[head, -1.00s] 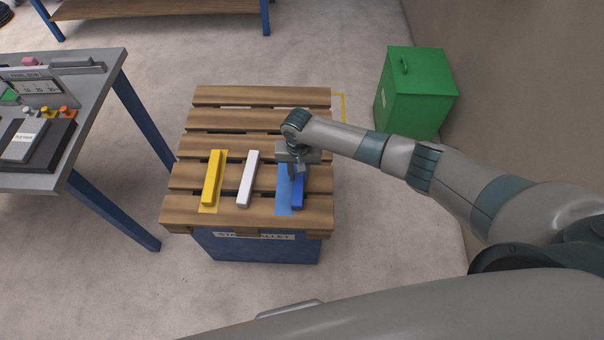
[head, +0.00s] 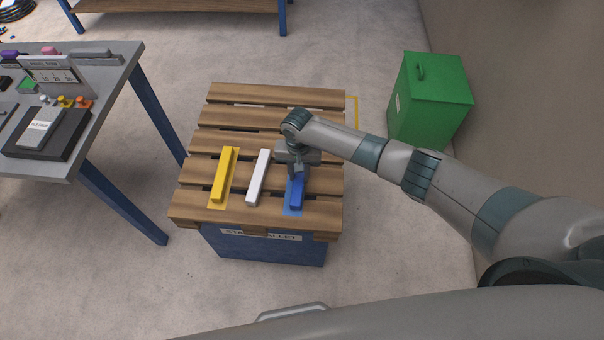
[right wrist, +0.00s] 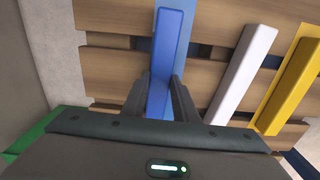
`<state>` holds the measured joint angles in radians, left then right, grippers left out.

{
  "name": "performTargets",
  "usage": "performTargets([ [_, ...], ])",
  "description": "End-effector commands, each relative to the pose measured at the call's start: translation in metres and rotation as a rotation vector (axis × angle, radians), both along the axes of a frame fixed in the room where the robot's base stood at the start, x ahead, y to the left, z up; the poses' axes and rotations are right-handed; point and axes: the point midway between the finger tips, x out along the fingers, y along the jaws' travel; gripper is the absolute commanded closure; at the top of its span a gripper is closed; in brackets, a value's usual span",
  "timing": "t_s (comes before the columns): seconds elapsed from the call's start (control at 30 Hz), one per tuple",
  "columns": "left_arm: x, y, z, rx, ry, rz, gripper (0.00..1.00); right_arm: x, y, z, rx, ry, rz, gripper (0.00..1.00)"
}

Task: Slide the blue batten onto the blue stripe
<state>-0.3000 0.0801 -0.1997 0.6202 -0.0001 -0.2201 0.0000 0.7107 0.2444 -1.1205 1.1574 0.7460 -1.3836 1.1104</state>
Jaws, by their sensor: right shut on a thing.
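The blue batten (head: 297,196) lies lengthwise over the light blue stripe (head: 288,211) on the wooden pallet (head: 260,225). The gripper hides the batten's far part in the head view. My left gripper is not in view.
A white batten (head: 258,177) and a yellow batten (head: 224,176) lie left of the blue one, with bare slats between. A workbench (head: 110,110) stands at the left. A green bin (head: 430,100) stands at the right.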

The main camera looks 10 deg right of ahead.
Motion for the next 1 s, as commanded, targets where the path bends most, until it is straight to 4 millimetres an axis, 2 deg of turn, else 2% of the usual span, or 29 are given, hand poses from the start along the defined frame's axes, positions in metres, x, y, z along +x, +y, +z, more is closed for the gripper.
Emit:
performTargets([
  [0.23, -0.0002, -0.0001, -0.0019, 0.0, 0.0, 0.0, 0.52, 0.0028, 0.008, 0.0002, 0.001, 0.0, 0.0, 0.99],
  [0.6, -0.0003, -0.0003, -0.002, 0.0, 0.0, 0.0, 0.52, 0.0036, 0.0097, 0.0005, 0.001, 0.0, 0.0, 0.99],
  [0.63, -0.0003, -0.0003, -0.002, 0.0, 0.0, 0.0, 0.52, 0.0036, 0.0098, 0.0005, 0.001, 0.0, 0.0, 0.72],
  [0.7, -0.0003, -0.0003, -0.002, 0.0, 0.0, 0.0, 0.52, 0.0036, 0.0098, 0.0005, 0.001, 0.0, 0.0, 0.55],
  [0.73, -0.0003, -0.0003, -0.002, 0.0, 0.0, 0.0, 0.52, 0.0036, 0.0098, 0.0005, 0.001, 0.0, 0.0, 0.52],
  [1.0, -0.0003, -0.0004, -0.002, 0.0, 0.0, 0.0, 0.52, 0.0035, 0.0097, 0.0003, 0.001, 0.0, 0.0, 0.52],
])
